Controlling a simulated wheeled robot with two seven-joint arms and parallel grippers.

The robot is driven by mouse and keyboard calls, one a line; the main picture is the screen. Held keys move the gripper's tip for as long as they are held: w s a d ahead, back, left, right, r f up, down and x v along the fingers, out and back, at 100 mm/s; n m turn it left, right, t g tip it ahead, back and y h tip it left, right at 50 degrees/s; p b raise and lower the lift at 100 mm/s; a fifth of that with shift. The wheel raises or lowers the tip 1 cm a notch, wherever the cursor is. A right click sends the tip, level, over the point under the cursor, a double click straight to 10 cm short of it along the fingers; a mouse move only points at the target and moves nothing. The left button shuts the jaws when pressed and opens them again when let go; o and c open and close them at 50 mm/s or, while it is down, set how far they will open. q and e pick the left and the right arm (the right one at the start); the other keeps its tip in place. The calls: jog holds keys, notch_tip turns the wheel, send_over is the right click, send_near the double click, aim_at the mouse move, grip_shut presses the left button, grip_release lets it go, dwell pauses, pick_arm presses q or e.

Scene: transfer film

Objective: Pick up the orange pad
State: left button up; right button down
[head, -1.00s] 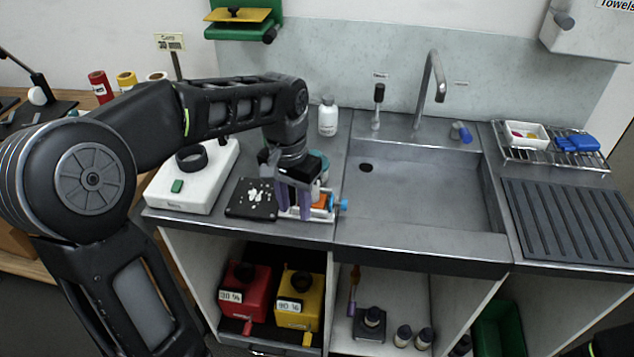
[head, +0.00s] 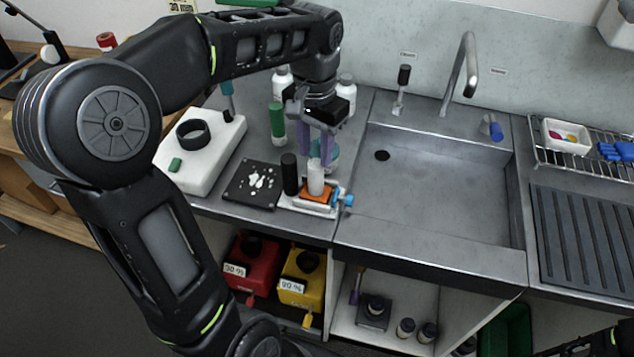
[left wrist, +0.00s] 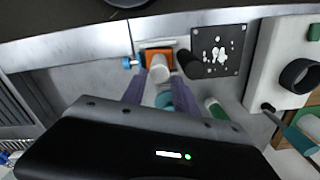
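The orange pad (head: 317,195) lies in a small white and blue clamp-like holder (head: 333,208) near the counter's front edge. A white cylinder (head: 316,176) stands upright on or over the pad and hides part of it. The pad (left wrist: 150,53) also shows in the left wrist view. My left gripper (head: 317,155) is above and behind the pad, its purple fingers apart. In the left wrist view the left gripper (left wrist: 160,92) is open, with nothing clearly held; the white cylinder's top (left wrist: 161,66) shows just beyond the fingertips.
A black cylinder (head: 290,175) stands left of the pad, beside a dark plate with white bits (head: 243,191). A green-capped tube (head: 277,122) and white bottles (head: 346,92) stand behind. A white device (head: 213,160) is at left; the sink (head: 440,195) is at right.

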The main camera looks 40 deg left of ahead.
aim_at(315, 163)
pick_arm(q)
jog(key=shift+f, duration=1.3)
jog(key=shift+f+p, duration=0.3)
jog(key=shift+p, duration=0.05)
notch_tip(315, 163, down, 5)
jog(key=shift+d+r+p, duration=0.1)
jog(key=shift+r+p, duration=0.05)
jog(key=shift+p, duration=0.4)
jog(key=shift+c, duration=0.2)
grip_shut()
